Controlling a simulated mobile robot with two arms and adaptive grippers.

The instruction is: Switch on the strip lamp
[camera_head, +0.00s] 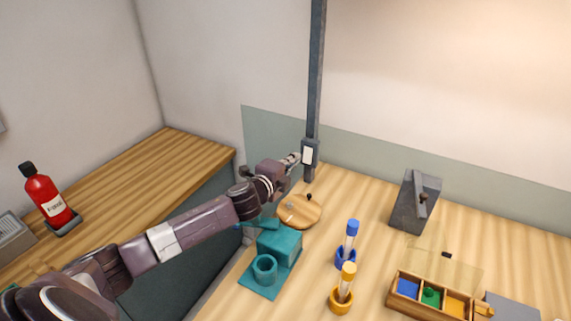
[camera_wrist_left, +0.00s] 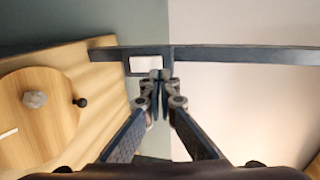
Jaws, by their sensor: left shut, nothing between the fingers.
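A dark upright post (camera_head: 316,70) stands at the back edge of the wooden worktop and runs out of the top of the head view. Low on it is a small dark box with a white rocker switch (camera_head: 308,155). The switch also shows in the left wrist view (camera_wrist_left: 144,64). My left gripper (camera_head: 294,159) is shut and empty, its tips close beside the switch. In the left wrist view the closed fingertips (camera_wrist_left: 160,75) overlap the switch's edge; I cannot tell whether they touch it. The lamp itself is not in view. My right gripper is not in view.
A round wooden disc (camera_head: 300,210) with knobs lies below the gripper. A teal block holder (camera_head: 280,245), blue and orange vial stands (camera_head: 345,258), a grey slanted block (camera_head: 415,200) and a compartment tray (camera_head: 430,306) stand on the worktop. A red bottle (camera_head: 46,195) is at left.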

